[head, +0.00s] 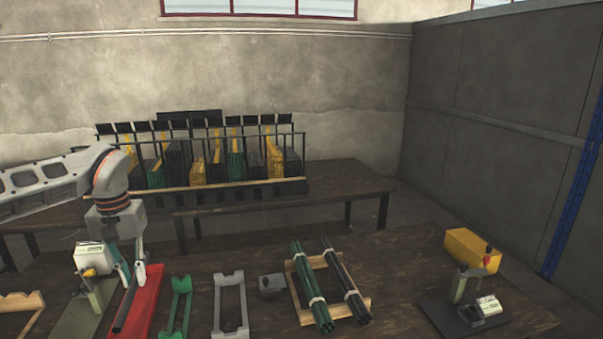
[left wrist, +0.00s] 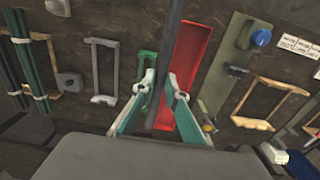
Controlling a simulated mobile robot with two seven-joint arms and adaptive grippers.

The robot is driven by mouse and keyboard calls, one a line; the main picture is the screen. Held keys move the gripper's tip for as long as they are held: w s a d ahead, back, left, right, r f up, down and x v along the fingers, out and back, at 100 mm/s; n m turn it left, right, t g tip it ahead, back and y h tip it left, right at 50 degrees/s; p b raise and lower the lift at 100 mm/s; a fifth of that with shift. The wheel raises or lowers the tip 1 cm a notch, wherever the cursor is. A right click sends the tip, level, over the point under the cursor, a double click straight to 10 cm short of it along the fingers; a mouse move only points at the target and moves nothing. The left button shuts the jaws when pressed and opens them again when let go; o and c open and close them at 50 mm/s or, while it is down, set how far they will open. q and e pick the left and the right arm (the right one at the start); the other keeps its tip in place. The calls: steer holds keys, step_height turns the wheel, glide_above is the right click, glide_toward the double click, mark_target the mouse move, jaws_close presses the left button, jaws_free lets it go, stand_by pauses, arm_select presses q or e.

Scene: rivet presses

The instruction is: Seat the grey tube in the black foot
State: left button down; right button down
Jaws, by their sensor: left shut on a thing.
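My left gripper (head: 134,268) is shut on a long, dark grey tube (head: 127,301). The tube slants over the red tray (head: 149,305); I cannot tell whether it touches it. In the left wrist view the tube (left wrist: 174,45) runs between the teal fingers (left wrist: 165,90), beside the red tray (left wrist: 197,55). A small dark grey block (head: 272,285) on the table, right of the grey frame, may be the black foot. It also shows in the left wrist view (left wrist: 70,84), apart from the gripper. My right gripper is not in view.
A green holder (head: 176,305) and a grey frame (head: 230,305) stand between tray and block. A wooden rack (head: 362,301) holds bundled green and black rods. One press (head: 90,297) is left of the tray, another (head: 464,285) at far right. The table between rack and right press is clear.

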arm_select(q)
steer(key=s+d+f+m, duration=0.1)
steer(key=s+d+f, duration=0.2)
steer(key=s+d, duration=0.3)
steer(key=s+d+f+m, duration=0.1)
steer(key=s+d+f, duration=0.2)
steer(key=s+d, duration=0.4)
steer(key=shift+s+f+m, duration=0.15)
steer(key=shift+s+m, duration=0.15)
steer(key=shift+s, duration=0.15)
